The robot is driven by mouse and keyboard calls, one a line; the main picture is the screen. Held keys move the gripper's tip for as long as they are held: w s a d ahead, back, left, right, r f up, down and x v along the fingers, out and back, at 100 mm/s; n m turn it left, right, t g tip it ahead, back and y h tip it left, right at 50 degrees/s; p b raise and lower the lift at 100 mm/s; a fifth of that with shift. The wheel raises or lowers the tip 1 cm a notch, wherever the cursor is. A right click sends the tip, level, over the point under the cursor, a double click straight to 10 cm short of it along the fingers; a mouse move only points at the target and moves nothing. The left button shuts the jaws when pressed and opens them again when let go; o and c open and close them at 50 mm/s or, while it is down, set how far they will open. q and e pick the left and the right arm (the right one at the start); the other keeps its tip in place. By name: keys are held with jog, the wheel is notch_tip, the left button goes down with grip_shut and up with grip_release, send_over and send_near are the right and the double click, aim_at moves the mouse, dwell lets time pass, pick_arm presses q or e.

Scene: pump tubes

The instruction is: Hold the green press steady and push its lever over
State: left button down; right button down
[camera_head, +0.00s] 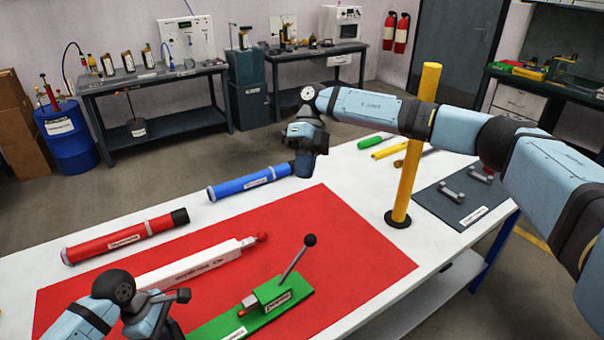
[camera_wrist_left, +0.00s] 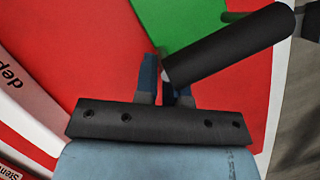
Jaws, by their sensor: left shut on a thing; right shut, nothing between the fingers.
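The green press (camera_head: 265,300) lies on the red mat (camera_head: 345,245) near the table's front edge. Its lever (camera_head: 294,262) stands tilted up to the right and ends in a black ball. My left gripper (camera_wrist_left: 167,75) is shut at the near left end of the press; part of the green base (camera_wrist_left: 185,22) shows just beyond its fingers. The grip itself is partly hidden by a black cylinder (camera_wrist_left: 235,45), whose owner I cannot tell. My right gripper (camera_head: 303,172) is shut and empty, above and behind the lever, apart from it, near the blue tube.
A white bar (camera_head: 190,268) with a red tip and a red tube (camera_head: 125,238) lie behind the press. The blue tube (camera_head: 250,183) lies at the back. The mat right of the press is clear.

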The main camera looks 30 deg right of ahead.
pick_arm(q)
jog(key=c, duration=1.1)
grip_release()
